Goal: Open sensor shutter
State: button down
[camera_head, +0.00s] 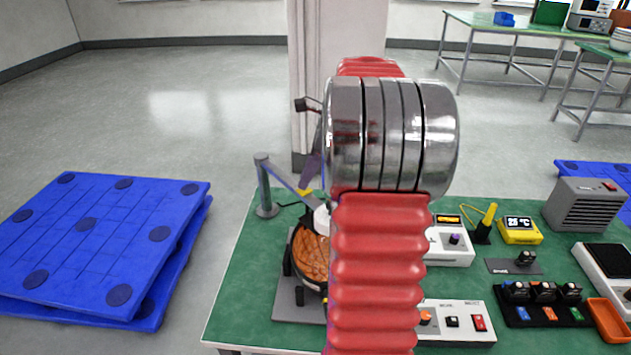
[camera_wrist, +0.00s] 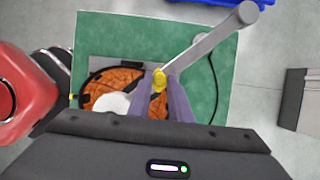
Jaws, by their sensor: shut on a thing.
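A grey post (camera_head: 264,185) with a swing arm stands at the back left of the green bench; in the wrist view the arm (camera_wrist: 205,42) runs from upper right to a yellow knob (camera_wrist: 159,80). My gripper (camera_wrist: 160,82) has its purple fingers closed around this knob. In the head view the gripper (camera_head: 310,172) is partly behind my red arm, with the yellow knob (camera_head: 304,192) at its tips. Below lies a round orange-brown plate (camera_head: 311,255) with a black rim. A white round part (camera_wrist: 112,104) lies over it in the wrist view. I cannot tell which part is the shutter.
The green bench (camera_head: 240,290) holds white control boxes (camera_head: 455,317), a yellow meter (camera_head: 519,231), a grey vented box (camera_head: 585,205) and an orange tray (camera_head: 608,320) on the right. Blue pallets (camera_head: 110,235) lie on the floor at left. A pillar (camera_head: 305,70) stands behind the bench.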

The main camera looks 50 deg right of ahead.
jog(key=shift+w+d, duration=0.1)
jog(key=shift+w, duration=0.75)
jog(key=c, duration=1.6)
grip_release()
jog(key=shift+c, duration=0.2)
jog(key=shift+s, duration=0.1)
jog(key=v, duration=1.3)
jog(key=shift+d+r, duration=0.15)
jog(key=shift+r, duration=0.2)
